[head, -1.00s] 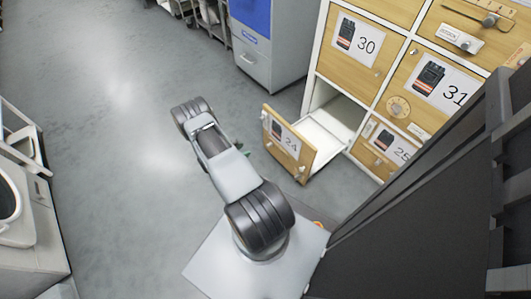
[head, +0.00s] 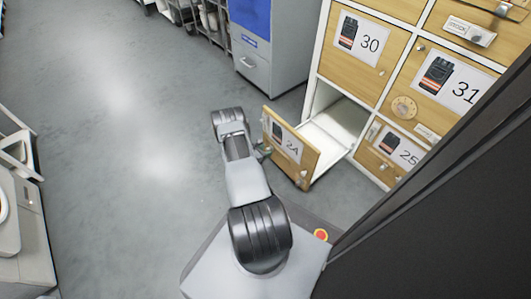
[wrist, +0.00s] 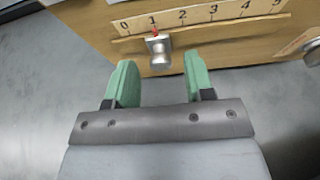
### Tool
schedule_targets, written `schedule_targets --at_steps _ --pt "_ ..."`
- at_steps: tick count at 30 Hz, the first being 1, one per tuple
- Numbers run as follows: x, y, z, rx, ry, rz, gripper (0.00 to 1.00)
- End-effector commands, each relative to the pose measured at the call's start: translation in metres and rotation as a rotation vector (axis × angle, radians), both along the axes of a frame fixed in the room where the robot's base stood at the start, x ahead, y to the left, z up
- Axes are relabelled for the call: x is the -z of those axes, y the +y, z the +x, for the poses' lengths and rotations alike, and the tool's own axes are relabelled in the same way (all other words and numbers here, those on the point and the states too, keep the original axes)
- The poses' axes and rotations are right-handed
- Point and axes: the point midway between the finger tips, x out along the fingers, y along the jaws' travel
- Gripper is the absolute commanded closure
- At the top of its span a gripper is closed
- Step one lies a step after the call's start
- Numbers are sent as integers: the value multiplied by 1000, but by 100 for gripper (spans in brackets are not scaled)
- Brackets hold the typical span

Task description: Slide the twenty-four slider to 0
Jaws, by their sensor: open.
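The slider of drawer twenty-four is a small metal knob (wrist: 158,50) in the wrist view, with a red pointer close to the 1 mark. Its scale strip (wrist: 205,17) runs from 0 at the left to 5 at the right. My gripper (wrist: 160,66) has its two green fingers open and empty, one to each side of the knob's line. The knob looks just ahead of the fingertips, with no contact visible. In the head view the drawer twenty-four front (head: 288,147) is pulled out, and my gripper (head: 264,150) is beside it, partly hidden by my arm.
A cabinet with drawers 30 (head: 361,39), 31 (head: 447,80) and 25 (head: 400,148) stands at the right. In the wrist view another metal knob (wrist: 313,56) is at the right edge. A grey-blue cabinet (head: 254,65) stands behind.

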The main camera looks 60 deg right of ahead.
Motion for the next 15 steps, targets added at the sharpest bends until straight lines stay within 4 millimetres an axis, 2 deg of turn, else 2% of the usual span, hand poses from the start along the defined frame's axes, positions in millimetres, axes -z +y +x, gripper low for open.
schedule_targets --at_steps 13,15 --pt "2 -6 -2 1 0 0 51" --pt "2 -6 -2 1 0 0 58"
